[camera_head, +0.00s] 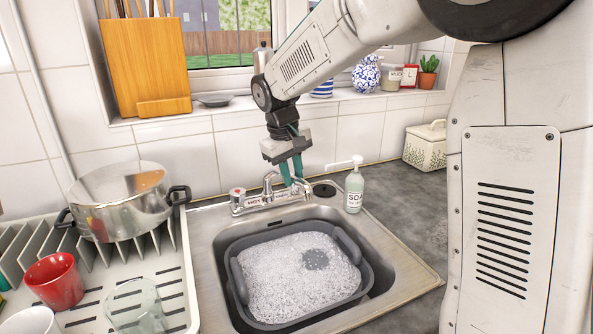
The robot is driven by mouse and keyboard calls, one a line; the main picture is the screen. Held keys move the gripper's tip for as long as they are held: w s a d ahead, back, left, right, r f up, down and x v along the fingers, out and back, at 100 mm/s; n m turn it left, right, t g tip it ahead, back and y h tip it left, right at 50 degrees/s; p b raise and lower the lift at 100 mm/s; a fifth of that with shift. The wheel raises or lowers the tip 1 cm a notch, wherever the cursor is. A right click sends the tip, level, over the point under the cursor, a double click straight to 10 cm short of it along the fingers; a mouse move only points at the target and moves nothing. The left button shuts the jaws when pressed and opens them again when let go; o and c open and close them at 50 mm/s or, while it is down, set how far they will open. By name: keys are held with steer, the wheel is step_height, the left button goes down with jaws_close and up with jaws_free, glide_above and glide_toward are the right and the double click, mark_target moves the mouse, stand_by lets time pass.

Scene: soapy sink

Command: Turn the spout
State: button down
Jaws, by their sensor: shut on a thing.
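The faucet (262,197) is chrome and stands at the back edge of the sink, with a red-marked handle at its left. Its spout (268,183) rises from the middle, and my gripper hides part of it. My gripper (291,172) points down from above, its teal fingers at the spout's right part. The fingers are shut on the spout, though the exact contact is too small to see.
A grey basin (238,303) of soapy water sits in the steel sink (205,255). A soap bottle (354,188) stands right of the faucet. A pot (125,205), a red cup (54,281) and a glass (136,308) are on the left rack. The right counter is mostly clear.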

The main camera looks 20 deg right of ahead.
steer(key=shift+s+a+m, duration=0.1)
steer(key=shift+a+m, duration=0.5)
steer(key=c, duration=1.3)
jaws_free()
steer(key=shift+o, duration=0.2)
step_height(320, 180, up, 8)
steer(key=a, duration=0.1)
steer(key=shift+a+f, duration=0.15)
steer(key=shift+a, duration=0.15)
steer(key=shift+s, duration=0.1)
